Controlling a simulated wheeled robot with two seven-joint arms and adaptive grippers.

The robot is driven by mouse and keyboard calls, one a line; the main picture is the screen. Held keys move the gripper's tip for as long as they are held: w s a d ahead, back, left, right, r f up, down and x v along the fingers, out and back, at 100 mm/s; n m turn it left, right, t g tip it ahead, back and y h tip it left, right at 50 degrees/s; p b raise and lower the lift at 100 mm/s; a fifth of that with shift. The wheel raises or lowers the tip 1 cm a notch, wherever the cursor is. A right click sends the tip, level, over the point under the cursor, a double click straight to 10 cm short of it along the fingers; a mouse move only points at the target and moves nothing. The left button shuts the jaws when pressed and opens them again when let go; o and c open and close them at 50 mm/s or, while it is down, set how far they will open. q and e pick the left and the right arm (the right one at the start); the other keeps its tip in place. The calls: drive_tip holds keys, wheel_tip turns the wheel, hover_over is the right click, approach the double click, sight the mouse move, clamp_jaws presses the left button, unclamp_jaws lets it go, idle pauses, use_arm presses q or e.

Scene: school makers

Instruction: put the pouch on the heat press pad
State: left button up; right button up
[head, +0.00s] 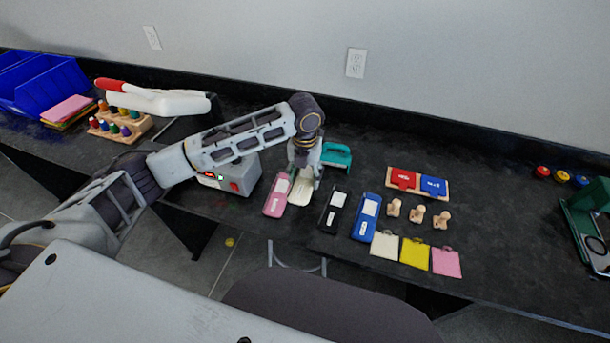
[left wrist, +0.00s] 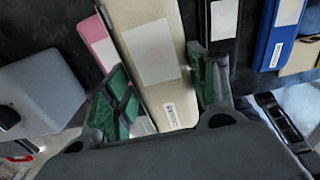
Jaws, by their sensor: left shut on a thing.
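A cream pouch (head: 298,203) with a white label lies between the pink and black pouches on the dark bench. It also shows in the left wrist view (left wrist: 185,88), between green-padded fingers. My left gripper (head: 304,178) is shut on this pouch from above. I cannot tell whether the pouch is clear of the bench. The heat press (head: 238,178) has a light grey body with a red switch and stands left of the gripper. A white swung-out part with a red handle (head: 155,101) is behind my arm. My forearm hides much of the press, and I cannot make out its pad clearly. My right gripper is not in view.
A pink pouch (head: 276,196) lies close left of the cream one; black (head: 333,209) and blue (head: 366,217) pouches lie right. Wooden stamps (head: 417,216) and coloured tags (head: 414,253) lie further right.

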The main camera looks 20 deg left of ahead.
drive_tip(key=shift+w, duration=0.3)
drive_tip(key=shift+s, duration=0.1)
